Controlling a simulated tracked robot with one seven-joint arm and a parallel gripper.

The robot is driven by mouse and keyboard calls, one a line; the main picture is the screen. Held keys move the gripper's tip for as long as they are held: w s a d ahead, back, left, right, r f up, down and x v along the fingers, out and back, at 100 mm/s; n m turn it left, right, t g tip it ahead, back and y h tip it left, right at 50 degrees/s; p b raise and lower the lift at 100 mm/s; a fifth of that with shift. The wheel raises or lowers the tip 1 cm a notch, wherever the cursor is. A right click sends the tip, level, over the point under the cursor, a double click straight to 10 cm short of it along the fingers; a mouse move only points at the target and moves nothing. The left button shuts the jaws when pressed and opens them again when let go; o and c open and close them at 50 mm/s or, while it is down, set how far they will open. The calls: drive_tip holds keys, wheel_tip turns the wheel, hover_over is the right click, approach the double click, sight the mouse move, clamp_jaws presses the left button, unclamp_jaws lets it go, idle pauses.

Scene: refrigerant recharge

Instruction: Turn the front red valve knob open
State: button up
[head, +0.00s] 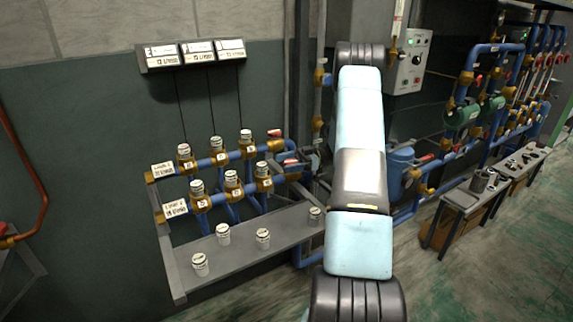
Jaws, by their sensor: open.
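Two blue pipe rows with brass fittings run along the bench left of my arm. A small red knob (291,162) shows at the right end of the front row (216,197). Another red knob (275,133) shows at the right end of the back row (204,163). Both are small in the picture, and I cannot tell whether they are open or shut. My arm rises through the middle of the view, right of both knobs. My gripper is not in view.
White-capped cylinders stand on the grey shelf (245,252) in front of the pipes. Three labelled gauges (197,53) hang on the wall above. A grey control box (411,62) and a blue tank (400,170) are right of my arm. Green floor (490,275) is open at lower right.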

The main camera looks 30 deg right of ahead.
drive_tip(key=s+d, duration=0.2)
drive_tip(key=d, duration=1.1)
drive_tip(key=shift+d, duration=0.3)
drive_tip(key=shift+f, duration=0.1)
drive_tip(key=s+a+m+t+h, duration=0.65)
drive_tip(key=m+t, duration=0.25)
drive_tip(key=t, duration=0.3)
drive_tip(key=shift+h, duration=0.35)
drive_tip(key=x, duration=1.2)
drive_tip(key=shift+d, duration=0.1)
drive_tip(key=c, duration=1)
drive_tip(key=shift+o, duration=0.2)
